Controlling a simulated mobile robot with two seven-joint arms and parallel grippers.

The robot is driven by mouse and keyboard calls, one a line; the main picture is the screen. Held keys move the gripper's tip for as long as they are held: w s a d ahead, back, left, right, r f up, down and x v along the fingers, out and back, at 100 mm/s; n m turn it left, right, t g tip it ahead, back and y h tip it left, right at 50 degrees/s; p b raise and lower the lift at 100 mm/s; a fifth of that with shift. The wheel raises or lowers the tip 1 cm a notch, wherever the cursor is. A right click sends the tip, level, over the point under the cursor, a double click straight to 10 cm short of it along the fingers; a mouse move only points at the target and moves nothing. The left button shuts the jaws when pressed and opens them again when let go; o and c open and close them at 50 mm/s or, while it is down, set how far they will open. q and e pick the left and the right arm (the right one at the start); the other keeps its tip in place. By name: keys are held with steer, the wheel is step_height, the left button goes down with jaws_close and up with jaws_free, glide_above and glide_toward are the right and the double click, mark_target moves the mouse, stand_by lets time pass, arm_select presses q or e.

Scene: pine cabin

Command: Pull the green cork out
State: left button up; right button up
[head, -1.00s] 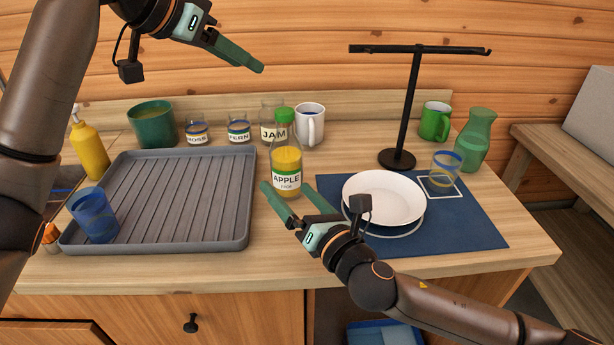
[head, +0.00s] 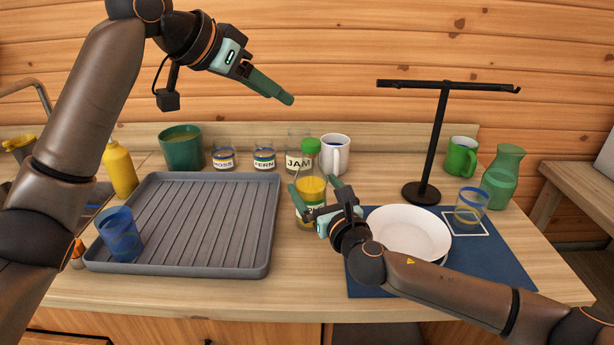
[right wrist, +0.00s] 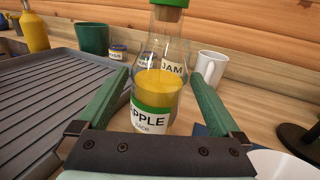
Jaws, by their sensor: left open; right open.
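The apple juice bottle (head: 311,187) is clear glass with yellow juice and stands upright on the counter, right of the grey tray. The green cork (head: 311,146) sits in its mouth. In the right wrist view the bottle (right wrist: 158,92) stands between the fingers, and the cork (right wrist: 170,4) is cut off by the top edge. My right gripper (head: 313,187) is open, its fingers on either side of the bottle's body, covering part of the label; contact is not clear. My left gripper (head: 288,98) is open and empty, above and a little left of the cork.
The grey tray (head: 262,235) with a blue cup (head: 120,235) lies left. A jam jar (head: 298,162) and white mug (head: 335,155) stand close behind the bottle. A white plate (head: 408,232) on a blue mat (head: 490,255) and a black stand (head: 430,150) are right.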

steer(key=shift+x, duration=2.7)
jaws_close()
